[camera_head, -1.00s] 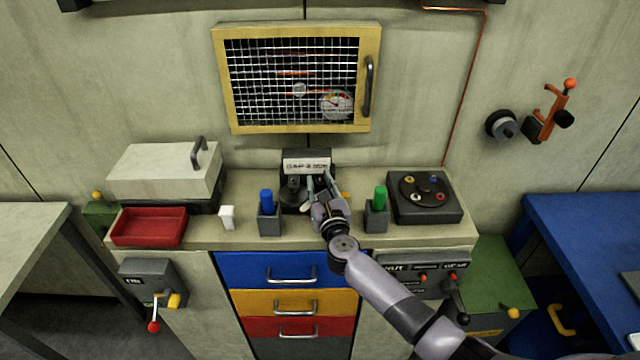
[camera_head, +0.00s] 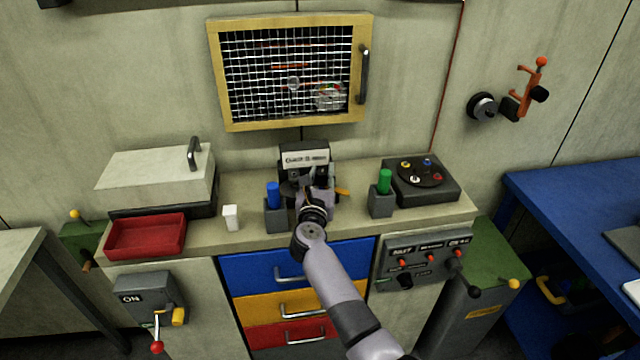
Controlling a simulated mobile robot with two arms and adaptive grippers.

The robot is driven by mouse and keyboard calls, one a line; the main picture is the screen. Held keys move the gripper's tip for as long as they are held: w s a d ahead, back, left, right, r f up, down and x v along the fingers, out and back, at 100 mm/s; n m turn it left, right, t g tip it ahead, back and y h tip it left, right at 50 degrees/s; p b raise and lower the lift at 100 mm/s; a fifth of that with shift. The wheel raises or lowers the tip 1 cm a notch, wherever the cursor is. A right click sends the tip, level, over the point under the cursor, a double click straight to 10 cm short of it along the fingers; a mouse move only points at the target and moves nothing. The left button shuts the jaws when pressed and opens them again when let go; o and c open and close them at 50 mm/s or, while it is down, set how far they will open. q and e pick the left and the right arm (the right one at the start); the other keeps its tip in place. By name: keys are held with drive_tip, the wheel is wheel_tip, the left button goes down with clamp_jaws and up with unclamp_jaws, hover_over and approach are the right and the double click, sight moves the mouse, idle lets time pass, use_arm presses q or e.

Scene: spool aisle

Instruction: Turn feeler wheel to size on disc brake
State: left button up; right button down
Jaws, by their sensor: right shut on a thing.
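The dark device with a white label plate (camera_head: 306,158) stands at the back middle of the counter; I take it for the disc brake. My right gripper (camera_head: 317,178) is at its front, shut on a part of it. That part is mostly hidden behind the fingers and wrist; by its place it seems to be the feeler wheel. A small orange tip (camera_head: 342,192) sticks out to the right of the gripper; I cannot tell what it belongs to. The label's text is too small to read surely. My left gripper is not in view.
A blue-topped holder (camera_head: 275,213) and a green-topped holder (camera_head: 382,197) flank my right wrist closely. A white block (camera_head: 231,217), red tray (camera_head: 146,237) and lidded box (camera_head: 155,178) are left. A dark box with a round dial (camera_head: 421,180) is right.

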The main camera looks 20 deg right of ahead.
drive_tip(key=shift+f, duration=0.2)
drive_tip(key=shift+r, duration=0.1)
drive_tip(key=c, duration=1.2)
unclamp_jaws()
drive_tip(key=shift+c, duration=0.2)
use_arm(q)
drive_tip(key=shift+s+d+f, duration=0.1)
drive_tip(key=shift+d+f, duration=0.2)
use_arm(e)
drive_tip(key=shift+r, duration=0.1)
